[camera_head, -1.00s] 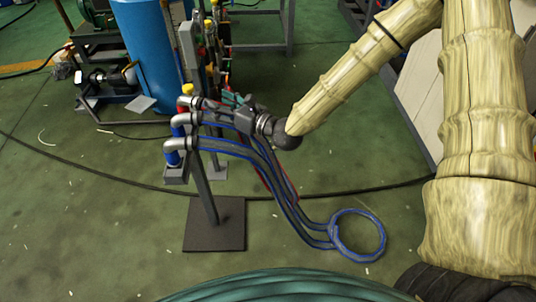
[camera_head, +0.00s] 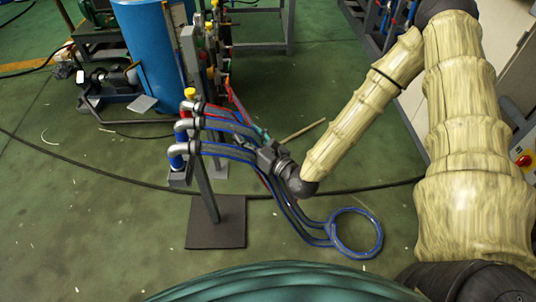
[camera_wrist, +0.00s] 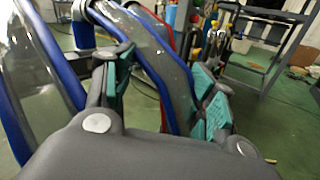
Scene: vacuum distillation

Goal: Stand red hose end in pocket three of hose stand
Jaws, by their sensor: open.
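The hose stand (camera_head: 206,192) is a grey post on a dark square base. Three bent metal hose ends sit at its left side, with yellow (camera_head: 190,93) and blue (camera_head: 177,160) parts at them. Grey hoses with blue edges (camera_head: 228,151) run from these ends to the right and down. A thin red hose (camera_head: 236,98) runs behind them; its end cannot be told. It also shows in the wrist view (camera_wrist: 164,113). My gripper (camera_head: 258,142) is open beside the hoses. In the wrist view its teal-padded fingers (camera_wrist: 163,85) stand apart, with a grey-blue hose crossing between them. Pocket numbers are not readable.
A blue-edged hose coil (camera_head: 353,233) lies on the green floor. A blue barrel (camera_head: 150,45) and a pump (camera_head: 112,76) stand behind at left. A thin black cable (camera_head: 80,158) crosses the floor. Open floor lies left of the stand.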

